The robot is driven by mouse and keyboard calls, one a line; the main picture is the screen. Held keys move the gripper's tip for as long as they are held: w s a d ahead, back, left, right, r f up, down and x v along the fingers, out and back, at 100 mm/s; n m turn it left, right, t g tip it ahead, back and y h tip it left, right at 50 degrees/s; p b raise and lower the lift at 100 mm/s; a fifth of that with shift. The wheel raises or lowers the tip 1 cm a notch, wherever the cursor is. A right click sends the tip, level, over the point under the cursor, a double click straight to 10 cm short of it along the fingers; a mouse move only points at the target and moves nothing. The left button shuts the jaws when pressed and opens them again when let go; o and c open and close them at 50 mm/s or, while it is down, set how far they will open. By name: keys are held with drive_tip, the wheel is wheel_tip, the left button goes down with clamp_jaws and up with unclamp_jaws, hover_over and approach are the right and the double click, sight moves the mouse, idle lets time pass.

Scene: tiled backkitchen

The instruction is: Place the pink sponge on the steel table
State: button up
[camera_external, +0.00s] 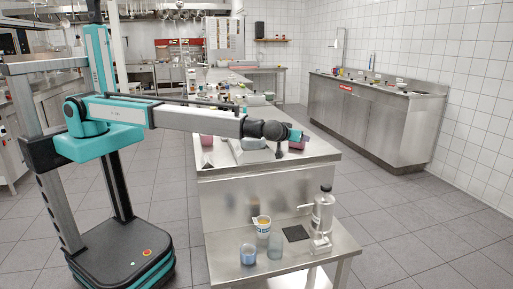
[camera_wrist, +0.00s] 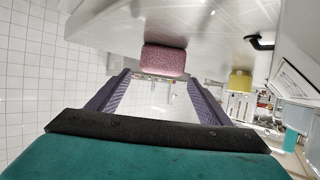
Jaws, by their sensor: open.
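The pink sponge (camera_wrist: 164,60) is a speckled block in the wrist view, where the picture appears upside down. It rests against the pale steel surface (camera_wrist: 120,30) and lies just ahead of my gripper, roughly centred between the fingers. My gripper (camera_wrist: 157,86) is open, with its two purple fingers apart and nothing held. In the outside view my gripper (camera_external: 297,138) is low over the right end of the long steel table (camera_external: 320,153). A small pinkish patch shows at its tip there, but I cannot tell sponge from finger.
A yellow container (camera_wrist: 240,82) and a dark handle-like thing (camera_wrist: 259,42) are to the right in the wrist view. A lower front shelf (camera_external: 300,265) bears a cup (camera_external: 263,226), glasses (camera_external: 275,246) and a bottle (camera_external: 322,212). A red object (camera_external: 207,141) stands farther left.

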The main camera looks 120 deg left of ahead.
wheel_tip(320, 180, up, 6)
drive_tip(key=b, duration=0.1)
drive_tip(key=shift+b, duration=0.35)
idle(0.5)
